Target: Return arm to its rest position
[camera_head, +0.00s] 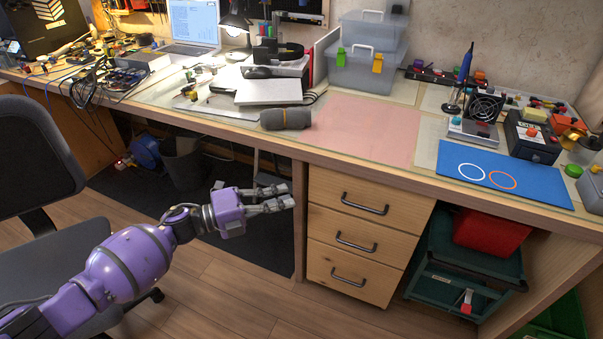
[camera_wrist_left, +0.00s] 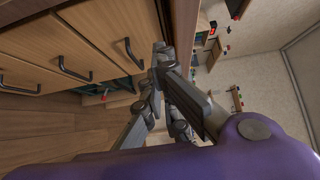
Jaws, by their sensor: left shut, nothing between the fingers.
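My left arm, purple with grey joints, reaches in from the left in the head view. Its gripper (camera_head: 276,197) is in the air in front of the desk, below the desktop edge and to the left of the drawers (camera_head: 352,238). The fingers point right, are shut and hold nothing. In the left wrist view the grey fingers (camera_wrist_left: 160,85) show close up, with the drawer fronts (camera_wrist_left: 60,60) to their left. My right gripper is in neither view.
The wooden desktop (camera_head: 235,120) runs across above my gripper. On it are a grey rolled item (camera_head: 286,118), a pink mat (camera_head: 368,131) and a blue mat with two rings (camera_head: 503,178). An office chair (camera_head: 35,160) stands at the left. A bin (camera_head: 183,163) is under the desk.

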